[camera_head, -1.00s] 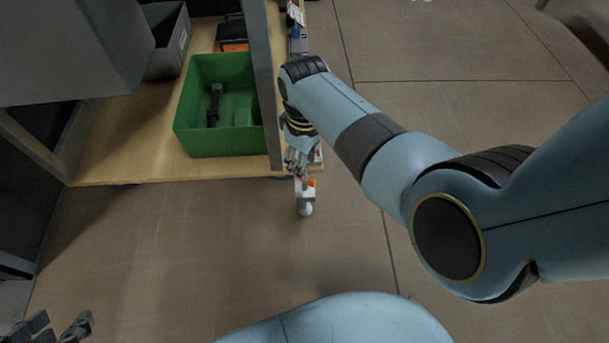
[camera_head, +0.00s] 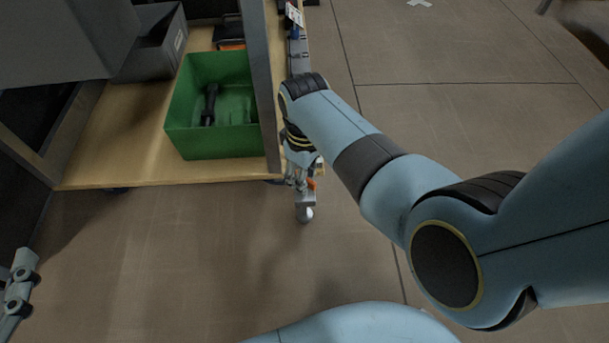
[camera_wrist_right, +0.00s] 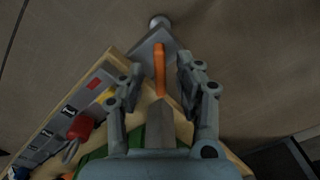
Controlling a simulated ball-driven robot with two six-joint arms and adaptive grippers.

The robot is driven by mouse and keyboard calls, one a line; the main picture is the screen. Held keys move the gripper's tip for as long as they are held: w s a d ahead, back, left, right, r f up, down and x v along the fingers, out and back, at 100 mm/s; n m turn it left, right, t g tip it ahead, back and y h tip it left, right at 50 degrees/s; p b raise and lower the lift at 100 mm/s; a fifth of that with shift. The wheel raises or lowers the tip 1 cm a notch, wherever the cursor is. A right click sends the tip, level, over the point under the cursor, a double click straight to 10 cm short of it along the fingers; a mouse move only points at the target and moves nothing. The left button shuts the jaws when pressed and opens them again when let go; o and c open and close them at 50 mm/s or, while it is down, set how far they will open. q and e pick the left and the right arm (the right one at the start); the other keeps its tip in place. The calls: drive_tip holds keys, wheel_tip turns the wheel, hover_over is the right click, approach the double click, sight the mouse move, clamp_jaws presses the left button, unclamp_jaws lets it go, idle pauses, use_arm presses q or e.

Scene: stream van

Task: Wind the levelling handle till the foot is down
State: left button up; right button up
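The orange levelling handle (camera_wrist_right: 159,68) shows in the right wrist view as a narrow upright bar. It lies between the spread fingers of my right gripper (camera_wrist_right: 162,84), with space on both sides. In the head view the handle (camera_head: 311,184) is a small orange patch beside my right gripper (camera_head: 301,178) at the van's corner. The grey levelling foot (camera_head: 304,213) has a rounded end and sits just below it; this end (camera_wrist_right: 160,21) also shows in the wrist view. Part of my left gripper (camera_head: 20,285) shows at the left edge; its opening is unclear.
A green crate (camera_head: 176,135) holding a dark tool stands on the wooden floor (camera_head: 90,178) of the van. A grey bin (camera_head: 160,60) is behind it. A panel with a red knob (camera_wrist_right: 80,127) is beside my right gripper. Open floor (camera_head: 180,260) lies in front.

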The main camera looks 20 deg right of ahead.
use_arm(q)
drive_tip(key=shift+r, duration=0.15)
use_arm(e)
clamp_jaws()
idle(0.4)
drive_tip(key=shift+r+m+p, duration=0.15)
drive_tip(key=shift+m+p, duration=0.75)
drive_tip(key=shift+m, duration=0.1)
drive_tip(key=shift+m+p, duration=0.7)
drive_tip(key=shift+m, duration=0.3)
use_arm(q)
drive_tip(key=s+a+f+n+g+y, duration=0.1)
drive_tip(key=s+f+g, duration=0.4)
drive_tip(key=f+g, duration=0.2)
drive_tip(key=shift+s+a+p, duration=0.15)
drive_tip(key=shift+s+p, duration=0.15)
drive_tip(key=shift+p, duration=0.05)
use_arm(e)
drive_tip(key=shift+m, duration=0.8)
